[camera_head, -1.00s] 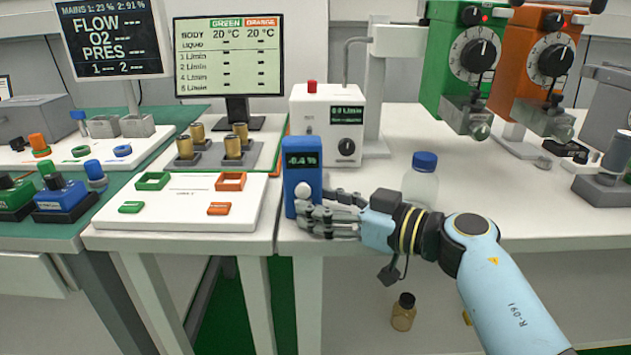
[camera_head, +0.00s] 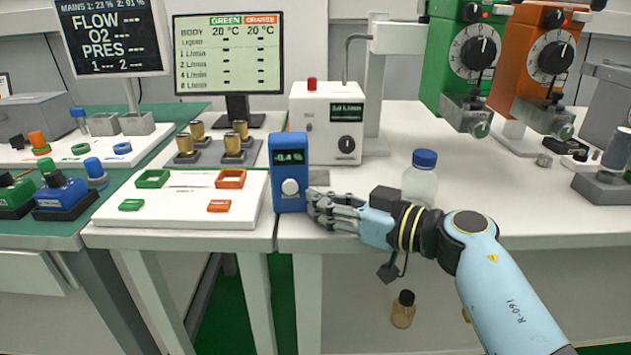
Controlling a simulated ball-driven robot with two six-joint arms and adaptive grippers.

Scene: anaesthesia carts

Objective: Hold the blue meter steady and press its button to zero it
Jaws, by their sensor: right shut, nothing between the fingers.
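The blue meter (camera_head: 280,176) stands upright near the front edge of the white table. Its dark display (camera_head: 288,157) reads about 0.4 %, with any sign hard to make out. My left gripper is not in view.
A white box (camera_head: 318,130) with a knob stands behind the meter. A white panel (camera_head: 180,213) with green and orange frames lies to its left. A blue-capped bottle (camera_head: 421,178) stands just behind my right wrist.

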